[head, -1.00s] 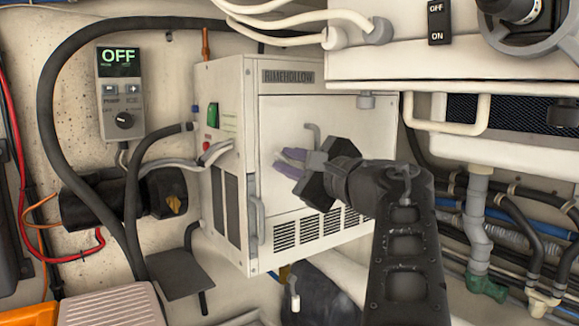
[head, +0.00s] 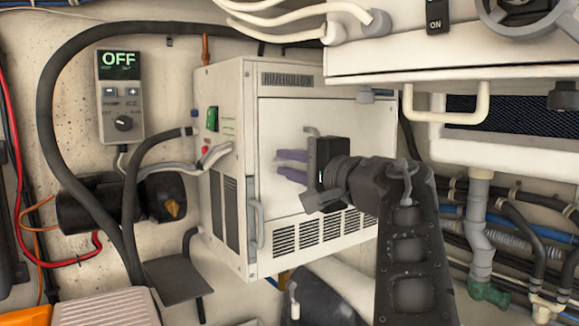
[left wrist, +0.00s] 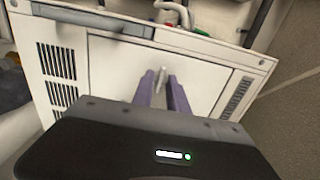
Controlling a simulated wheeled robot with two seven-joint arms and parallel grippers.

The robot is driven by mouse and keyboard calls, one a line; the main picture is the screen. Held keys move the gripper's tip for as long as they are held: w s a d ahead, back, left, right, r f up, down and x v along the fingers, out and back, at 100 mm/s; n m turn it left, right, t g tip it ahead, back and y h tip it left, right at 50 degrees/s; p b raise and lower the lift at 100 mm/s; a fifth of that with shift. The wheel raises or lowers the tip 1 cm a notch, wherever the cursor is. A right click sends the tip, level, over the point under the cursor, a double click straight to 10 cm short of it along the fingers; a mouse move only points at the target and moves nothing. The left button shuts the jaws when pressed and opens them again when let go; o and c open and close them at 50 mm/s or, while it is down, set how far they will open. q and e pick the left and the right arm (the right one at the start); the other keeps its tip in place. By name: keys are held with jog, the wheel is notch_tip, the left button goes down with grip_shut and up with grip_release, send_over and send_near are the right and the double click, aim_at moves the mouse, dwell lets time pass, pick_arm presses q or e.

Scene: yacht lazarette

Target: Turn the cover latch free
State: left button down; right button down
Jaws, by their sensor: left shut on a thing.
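My left gripper (head: 278,164) reaches in from the right at the front of a white RIMEHOLLOW cabinet (head: 228,135). Its two purple fingers are in front of the flat cover panel (head: 350,120), near that panel's left side. In the left wrist view the fingers (left wrist: 163,82) are shut on the small light-grey cover latch (left wrist: 160,76), which stands between them in front of the panel. My right gripper is not in view.
A grey bar handle (head: 254,210) is on the cabinet front, left of the fingers. A control box reading OFF (head: 121,95) hangs on the wall. A white housing with a tube handle (head: 450,125) overhangs at upper right. Dark hoses (head: 45,130) run at left.

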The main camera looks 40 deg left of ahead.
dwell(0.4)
pick_arm(q)
jog(key=c, duration=1.3)
grip_release()
jog(key=b+v, duration=0.1)
jog(key=v, duration=0.6)
jog(key=shift+d, duration=0.4)
jog(key=shift+s, duration=0.15)
